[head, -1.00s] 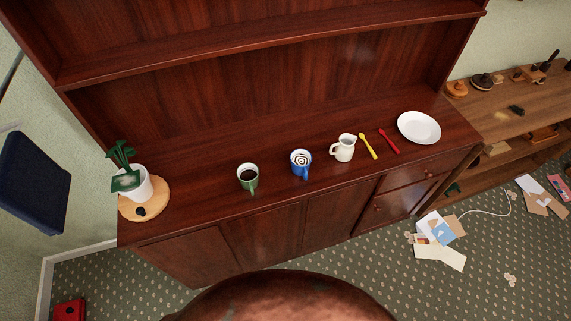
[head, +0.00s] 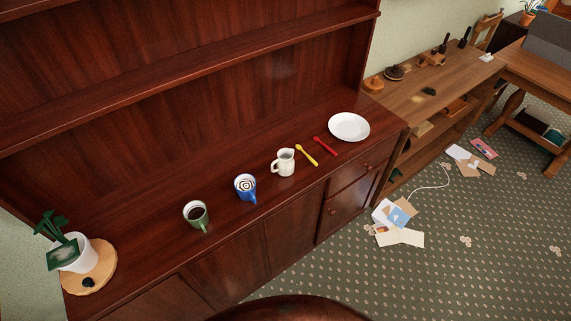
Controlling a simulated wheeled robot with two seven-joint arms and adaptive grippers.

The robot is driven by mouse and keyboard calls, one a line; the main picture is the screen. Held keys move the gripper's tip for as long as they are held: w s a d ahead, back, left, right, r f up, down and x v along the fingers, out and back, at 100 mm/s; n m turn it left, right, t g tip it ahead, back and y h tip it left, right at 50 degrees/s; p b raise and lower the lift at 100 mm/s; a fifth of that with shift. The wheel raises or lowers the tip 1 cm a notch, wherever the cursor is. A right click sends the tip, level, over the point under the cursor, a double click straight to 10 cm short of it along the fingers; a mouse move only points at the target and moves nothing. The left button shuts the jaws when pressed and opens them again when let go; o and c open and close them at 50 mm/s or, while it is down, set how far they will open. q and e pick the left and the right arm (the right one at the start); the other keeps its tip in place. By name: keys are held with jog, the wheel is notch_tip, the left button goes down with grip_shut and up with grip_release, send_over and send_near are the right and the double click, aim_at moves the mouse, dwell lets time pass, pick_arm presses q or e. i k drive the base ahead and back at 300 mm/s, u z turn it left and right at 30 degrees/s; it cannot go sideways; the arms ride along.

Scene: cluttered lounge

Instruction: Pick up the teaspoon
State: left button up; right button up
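Two small spoons lie on the dark wooden sideboard (head: 140,262) in the head view. One is a yellow spoon (head: 307,155) and the other a red spoon (head: 325,147), side by side. A cream jug (head: 284,163) stands just left of them, and a white plate (head: 349,127) lies to their right. Which spoon is the teaspoon, I cannot tell. Neither of my grippers is in view.
A blue and white mug (head: 245,188) and a green mug (head: 197,216) with dark liquid stand further left. A potted plant (head: 73,254) is on a round wooden board at the left end. Papers (head: 396,215) and a cable lie on the carpet at right.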

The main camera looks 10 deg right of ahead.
aim_at(316, 139)
jog(key=z, duration=0.05)
jog(key=k, duration=0.6)
jog(key=z, duration=0.7)
jog(key=i, duration=0.7)
jog(key=z, duration=0.55)
jog(key=i, duration=0.75)
jog(key=u, duration=0.8)
jog(key=i, duration=0.6)
jog(key=u, duration=0.6)
